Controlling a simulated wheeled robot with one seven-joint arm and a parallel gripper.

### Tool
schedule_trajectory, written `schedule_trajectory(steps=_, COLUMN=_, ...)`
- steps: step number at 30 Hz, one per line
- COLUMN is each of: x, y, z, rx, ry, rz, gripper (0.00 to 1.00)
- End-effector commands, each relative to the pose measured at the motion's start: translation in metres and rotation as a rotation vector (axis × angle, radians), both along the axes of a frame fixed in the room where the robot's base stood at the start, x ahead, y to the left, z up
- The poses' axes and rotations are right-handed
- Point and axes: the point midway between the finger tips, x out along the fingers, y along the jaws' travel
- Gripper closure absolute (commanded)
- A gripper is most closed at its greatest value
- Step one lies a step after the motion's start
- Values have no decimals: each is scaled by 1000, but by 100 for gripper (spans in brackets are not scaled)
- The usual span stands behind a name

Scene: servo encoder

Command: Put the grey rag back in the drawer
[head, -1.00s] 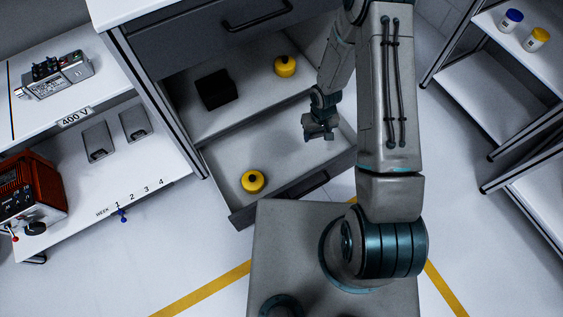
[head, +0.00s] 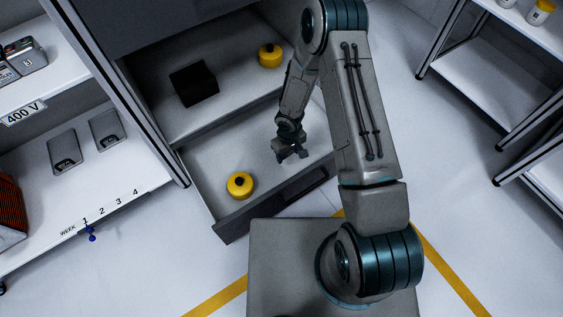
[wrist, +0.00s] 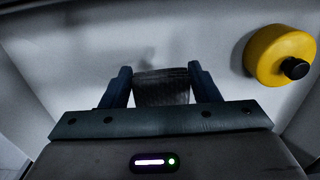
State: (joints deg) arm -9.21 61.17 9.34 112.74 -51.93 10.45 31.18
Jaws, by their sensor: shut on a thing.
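My gripper (head: 291,153) is over the inside of the open drawer (head: 222,160), towards its right part. In the wrist view my gripper (wrist: 162,84) is shut on the grey rag (wrist: 163,92), a dark grey cloth held between the two blue fingers. The pale drawer floor lies beyond it, with a faint shadow. I cannot tell whether the rag touches the floor. In the head view the rag is too small to make out apart from the gripper.
A yellow round thing with a black knob (head: 240,185) sits in the drawer left of my gripper, also in the wrist view (wrist: 280,56). Behind the drawer, a black box (head: 194,83) and another yellow thing (head: 270,56) stand on a shelf. The drawer's dark front (head: 262,208) faces my base.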

Motion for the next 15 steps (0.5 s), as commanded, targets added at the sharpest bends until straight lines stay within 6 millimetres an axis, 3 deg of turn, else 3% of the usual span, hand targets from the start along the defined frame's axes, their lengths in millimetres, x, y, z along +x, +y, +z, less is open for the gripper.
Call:
schedule_trajectory(steps=1, x=-1, y=0, z=-15, rx=-1, ry=3, rz=3, gripper=63)
schedule_trajectory(steps=4, x=-1, y=0, z=-35, rx=-1, ry=3, rz=2, gripper=63)
schedule_trajectory(steps=15, x=-1, y=0, z=-79, rx=0, ry=2, rz=2, gripper=63)
